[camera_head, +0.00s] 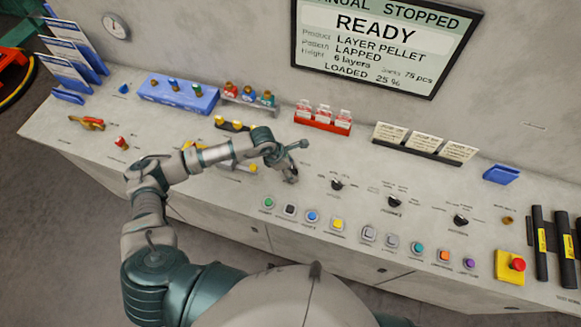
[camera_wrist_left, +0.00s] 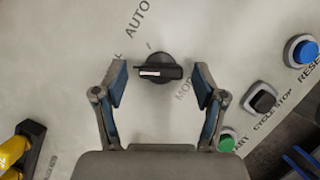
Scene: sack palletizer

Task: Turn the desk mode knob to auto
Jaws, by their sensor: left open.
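The black mode knob (camera_wrist_left: 165,71) shows in the left wrist view, between the two fingers of my left gripper. The AUTO label (camera_wrist_left: 136,20) is above and left of the knob. MODE is partly covered by the right finger. My left gripper (camera_head: 297,162) is open, with a gap visible on each side of the knob. In the head view the gripper is over the desk (camera_head: 232,200) and largely hides the knob. My right gripper is not in view.
Other black knobs (camera_head: 395,201) stand to the right. A row of coloured buttons (camera_head: 312,216) runs in front, with a red emergency button (camera_head: 517,264) at the far right. A red card holder (camera_head: 323,121) stands behind. The wall screen (camera_head: 385,45) reads MANUAL STOPPED, READY.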

